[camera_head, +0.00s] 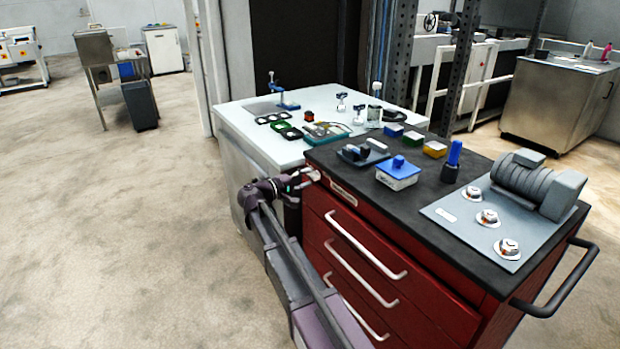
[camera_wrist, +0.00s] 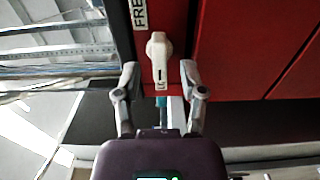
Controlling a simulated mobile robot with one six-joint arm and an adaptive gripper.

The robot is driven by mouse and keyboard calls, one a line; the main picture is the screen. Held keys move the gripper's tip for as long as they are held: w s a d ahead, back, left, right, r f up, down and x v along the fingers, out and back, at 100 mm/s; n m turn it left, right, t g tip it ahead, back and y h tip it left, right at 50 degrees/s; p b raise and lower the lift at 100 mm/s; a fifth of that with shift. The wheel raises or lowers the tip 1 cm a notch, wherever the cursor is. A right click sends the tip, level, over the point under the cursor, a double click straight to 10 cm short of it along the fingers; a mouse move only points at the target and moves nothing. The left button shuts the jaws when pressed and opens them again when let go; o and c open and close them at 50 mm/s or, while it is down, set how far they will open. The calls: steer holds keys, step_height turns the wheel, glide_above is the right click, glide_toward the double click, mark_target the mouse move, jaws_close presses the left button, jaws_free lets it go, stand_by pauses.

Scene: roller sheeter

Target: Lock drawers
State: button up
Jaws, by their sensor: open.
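The red tool cabinet with several drawers (camera_head: 375,240) stands at centre right, and the drawers in view look closed. My gripper (camera_head: 303,178) is at the upper left corner of its front. In the wrist view a white lock knob (camera_wrist: 159,58) sits on a red panel, with part of a label (camera_wrist: 139,14) reading "FRE" beside it. My gripper (camera_wrist: 160,82) is open, its fingers on either side of the knob's lower end. I cannot tell whether the fingers touch it.
A black top (camera_head: 425,190) on the cabinet holds a motor unit (camera_head: 535,182), a blue-lidded box (camera_head: 397,175) and a blue tool. A white bench (camera_head: 245,125) with small parts stands behind. A black side handle (camera_head: 560,290) sticks out at right.

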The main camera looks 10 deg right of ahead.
steer(key=v, duration=1)
steer(key=shift+s, duration=0.1)
steer(key=shift+s+f, duration=0.1)
